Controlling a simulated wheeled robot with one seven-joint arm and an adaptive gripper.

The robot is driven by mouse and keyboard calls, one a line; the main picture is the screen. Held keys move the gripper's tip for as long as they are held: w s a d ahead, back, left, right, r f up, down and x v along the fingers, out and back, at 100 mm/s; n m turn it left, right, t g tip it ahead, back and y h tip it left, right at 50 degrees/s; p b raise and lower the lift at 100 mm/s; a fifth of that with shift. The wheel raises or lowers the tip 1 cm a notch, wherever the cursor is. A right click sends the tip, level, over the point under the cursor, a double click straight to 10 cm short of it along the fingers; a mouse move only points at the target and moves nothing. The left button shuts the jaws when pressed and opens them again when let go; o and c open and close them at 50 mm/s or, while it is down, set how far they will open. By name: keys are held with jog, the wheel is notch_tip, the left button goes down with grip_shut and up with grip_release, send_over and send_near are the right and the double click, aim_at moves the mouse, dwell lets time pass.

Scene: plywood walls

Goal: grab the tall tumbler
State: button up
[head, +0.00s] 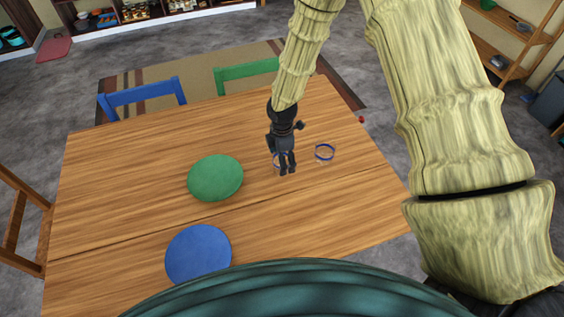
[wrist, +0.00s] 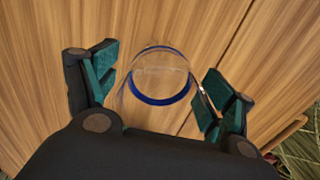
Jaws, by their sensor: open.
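A clear glass with a blue band (wrist: 162,88) shows in the wrist view, between the two fingers of my gripper (wrist: 160,95). The fingers are spread, one on each side of the glass, and I see a gap on the left. In the head view my gripper (head: 286,165) points down over the table, and part of a blue-edged glass (head: 277,157) shows just behind its fingers. A second clear glass with a blue ring (head: 325,152) stands just to the right, apart from my gripper. I cannot tell their heights well from above.
A green round plate or mat (head: 215,178) and a blue one (head: 198,254) lie left of my gripper on the wooden table (head: 120,190). A blue chair (head: 143,97) and a green chair (head: 245,72) stand at the far edge. The table's left part is clear.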

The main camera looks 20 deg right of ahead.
jog(key=shift+f, duration=0.15)
jog(key=shift+c, duration=0.5)
jog(key=c, duration=1)
